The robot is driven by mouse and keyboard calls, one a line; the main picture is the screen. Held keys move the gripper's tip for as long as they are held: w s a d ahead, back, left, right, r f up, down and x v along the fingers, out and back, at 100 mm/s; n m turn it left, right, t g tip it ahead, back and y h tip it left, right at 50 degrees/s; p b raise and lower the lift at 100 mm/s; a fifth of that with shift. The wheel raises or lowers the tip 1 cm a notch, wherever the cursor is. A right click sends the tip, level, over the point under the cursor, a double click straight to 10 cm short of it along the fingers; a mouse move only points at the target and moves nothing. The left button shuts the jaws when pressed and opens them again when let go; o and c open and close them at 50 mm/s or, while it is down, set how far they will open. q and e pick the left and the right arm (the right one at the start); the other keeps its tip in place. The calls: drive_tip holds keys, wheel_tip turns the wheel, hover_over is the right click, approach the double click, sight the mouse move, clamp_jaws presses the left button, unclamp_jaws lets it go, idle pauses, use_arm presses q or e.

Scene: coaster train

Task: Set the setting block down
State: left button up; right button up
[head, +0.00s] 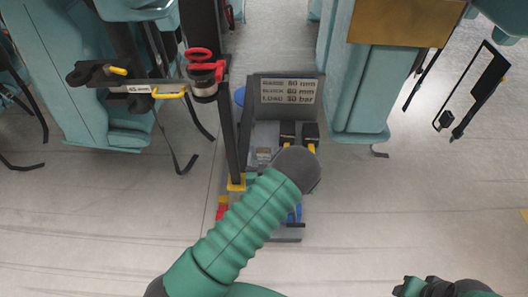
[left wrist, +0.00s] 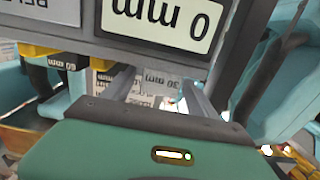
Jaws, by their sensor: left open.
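My left arm reaches up from the bottom of the head view to a grey stand, and its dark wrist hides the gripper there. In the left wrist view my left gripper (left wrist: 165,100) is open, with its two grey fingers pointing under a dark plate. A light block with an upside-down "30 mm" label (left wrist: 158,82) shows between and beyond the fingers; I cannot tell if it touches them. Another label reading "60 mm" (left wrist: 58,67) is left of the fingers. My right gripper (head: 440,288) is partly in view at the bottom right, its jaws unclear.
The grey stand (head: 290,238) carries a sign plate (head: 287,90) at its back and two black pieces with yellow (head: 299,133). A dark post (head: 231,140) stands at its left. Teal machinery (head: 355,90) flanks it. The floor at right is clear.

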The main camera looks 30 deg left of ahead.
use_arm(q)
drive_tip(key=v, duration=1.1)
drive_tip(key=w+d+g+h, duration=0.2)
drive_tip(key=d+g+h, duration=0.4)
drive_tip(key=d, duration=0.1)
drive_tip(key=s+d+r+m+g+h, duration=0.1)
drive_tip(key=s+r+m+g, duration=0.2)
drive_tip(key=s, duration=0.4)
drive_tip(key=s+d+r+m+g+h, duration=0.1)
drive_tip(key=s+r+m+g+h, duration=0.1)
drive_tip(key=s, duration=0.5)
drive_tip(key=shift+d+r+m+g, duration=0.2)
drive_tip(key=shift+r+m+g, duration=0.4)
drive_tip(key=shift+g, duration=0.1)
drive_tip(key=shift+s, duration=0.1)
drive_tip(key=w+p+v, duration=0.2)
drive_tip(key=p+v, duration=0.9)
drive_tip(key=shift+r+p, duration=0.3)
drive_tip(key=shift+p, duration=0.05)
drive_tip(key=shift+w, duration=0.25)
